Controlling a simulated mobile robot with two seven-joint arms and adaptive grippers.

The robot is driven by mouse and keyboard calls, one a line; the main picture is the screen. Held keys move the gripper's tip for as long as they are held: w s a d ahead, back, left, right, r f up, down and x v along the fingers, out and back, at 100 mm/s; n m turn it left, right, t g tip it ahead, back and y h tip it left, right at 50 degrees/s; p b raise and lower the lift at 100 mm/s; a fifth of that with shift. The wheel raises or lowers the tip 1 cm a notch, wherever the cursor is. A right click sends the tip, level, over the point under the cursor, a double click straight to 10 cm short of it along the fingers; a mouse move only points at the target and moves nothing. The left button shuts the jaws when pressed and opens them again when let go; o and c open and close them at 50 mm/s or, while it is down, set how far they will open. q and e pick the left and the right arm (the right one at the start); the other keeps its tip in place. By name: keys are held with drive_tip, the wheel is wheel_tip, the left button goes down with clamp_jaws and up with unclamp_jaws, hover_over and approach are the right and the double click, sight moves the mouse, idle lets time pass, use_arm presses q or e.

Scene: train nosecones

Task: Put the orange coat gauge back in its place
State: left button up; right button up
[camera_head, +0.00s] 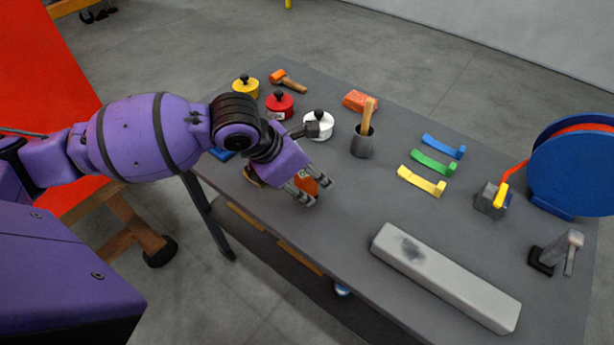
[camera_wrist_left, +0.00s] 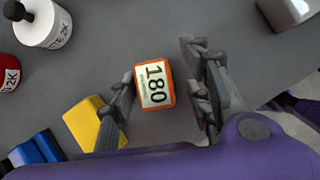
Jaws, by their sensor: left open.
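The orange coat gauge (camera_head: 307,183) lies on the grey table near its front left edge. In the left wrist view the gauge (camera_wrist_left: 155,84) is a small orange-rimmed block with a pale face reading "180". My left gripper (camera_head: 317,194) is open above it. In the left wrist view the fingers of the left gripper (camera_wrist_left: 163,92) show one on each side of the gauge, with clear gaps. The left finger is nearer to it. The gauge is partly hidden by the fingers in the head view. My right gripper is not in view.
Yellow (camera_head: 245,87), red (camera_head: 279,104) and white (camera_head: 318,124) pots stand behind the gripper. A grey cup (camera_head: 362,142) holds a wooden handle. A yellow block (camera_wrist_left: 88,120) lies beside the left finger. A long grey bar (camera_head: 445,278) lies front right. The table's middle is clear.

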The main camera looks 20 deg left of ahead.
use_arm(q)
drive_tip(key=shift+a+r, duration=0.1)
drive_tip(key=shift+r, duration=0.1)
drive_tip(key=v, duration=1.1)
drive_tip(key=shift+s+r+p, duration=0.2)
drive_tip(key=shift+r+p, duration=0.1)
drive_tip(key=shift+p, duration=0.15)
